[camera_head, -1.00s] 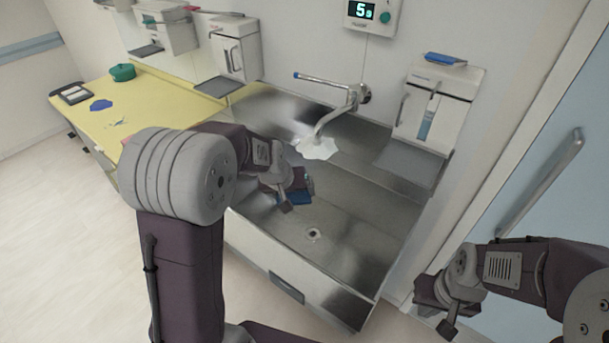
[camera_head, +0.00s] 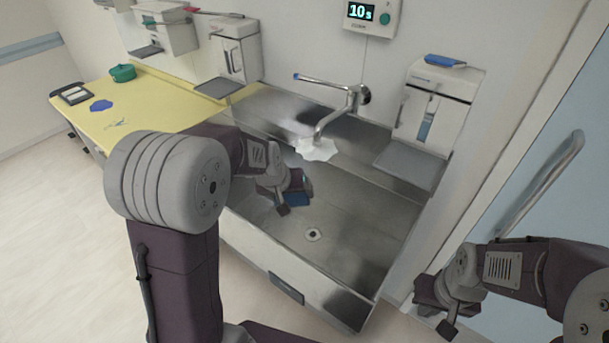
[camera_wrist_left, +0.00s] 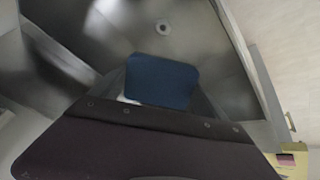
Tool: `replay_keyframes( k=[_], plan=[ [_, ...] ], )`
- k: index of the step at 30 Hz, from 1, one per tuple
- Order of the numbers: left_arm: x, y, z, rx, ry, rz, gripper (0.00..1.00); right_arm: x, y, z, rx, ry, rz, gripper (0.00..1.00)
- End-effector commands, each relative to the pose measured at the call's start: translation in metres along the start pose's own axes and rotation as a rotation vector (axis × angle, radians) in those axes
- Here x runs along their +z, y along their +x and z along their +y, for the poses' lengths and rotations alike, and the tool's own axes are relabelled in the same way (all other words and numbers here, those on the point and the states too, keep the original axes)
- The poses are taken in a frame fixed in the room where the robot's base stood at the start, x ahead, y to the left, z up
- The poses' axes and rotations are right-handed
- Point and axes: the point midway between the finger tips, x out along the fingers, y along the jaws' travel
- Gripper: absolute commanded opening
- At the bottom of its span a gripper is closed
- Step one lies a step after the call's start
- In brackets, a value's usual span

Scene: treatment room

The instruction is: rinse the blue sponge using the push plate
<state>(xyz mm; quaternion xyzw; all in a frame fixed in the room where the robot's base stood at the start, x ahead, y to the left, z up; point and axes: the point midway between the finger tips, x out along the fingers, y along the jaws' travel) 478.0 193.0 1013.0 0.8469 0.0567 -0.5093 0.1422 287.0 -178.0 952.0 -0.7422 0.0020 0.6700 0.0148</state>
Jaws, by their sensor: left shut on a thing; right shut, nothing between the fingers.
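My left gripper (camera_head: 291,190) is inside the steel sink (camera_head: 350,225) and is shut on the blue sponge (camera_head: 297,200). In the left wrist view the sponge (camera_wrist_left: 162,80) shows as a dark blue block at the fingers, with the sink drain beyond it. The push plate (camera_head: 286,289) appears to be the dark panel on the sink's front face. The tap (camera_head: 333,118) stands over the sink, with a white splash of water (camera_head: 317,150) beneath its spout, behind the sponge and apart from it. My right gripper (camera_head: 437,307) is shut and empty, right of the sink.
A timer (camera_head: 373,12) on the wall reads 10 s. Dispensers hang at the right (camera_head: 433,105) and left (camera_head: 236,50) of the sink. A door handle (camera_head: 545,185) is at the right.

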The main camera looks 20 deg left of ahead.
Motion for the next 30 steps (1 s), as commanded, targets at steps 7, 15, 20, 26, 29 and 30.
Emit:
replay_keyframes(
  k=[7, 15, 20, 26, 29, 30],
  plan=[
    [0.009, -0.031, -0.004, 0.000, -0.002, 0.003, 0.34, -0.001, -0.011, 0.000, 0.000, 0.000, 0.000, 0.00],
    [0.017, -0.044, -0.007, 0.000, 0.000, 0.000, 0.34, -0.002, -0.015, 0.000, 0.000, 0.000, 0.000, 0.00],
    [0.017, -0.044, -0.007, 0.000, 0.000, 0.000, 0.34, -0.002, -0.014, 0.000, 0.000, 0.000, 0.000, 0.00],
    [0.017, -0.044, -0.007, 0.000, 0.000, 0.000, 0.34, -0.002, -0.014, 0.000, 0.000, 0.000, 0.000, 0.00],
    [0.017, -0.044, -0.007, 0.000, 0.000, 0.000, 0.34, -0.002, -0.014, 0.000, 0.000, 0.000, 0.000, 0.00],
    [0.017, -0.044, -0.007, 0.000, 0.000, 0.000, 0.34, -0.002, -0.014, 0.000, 0.000, 0.000, 0.000, 0.00]
  ],
)
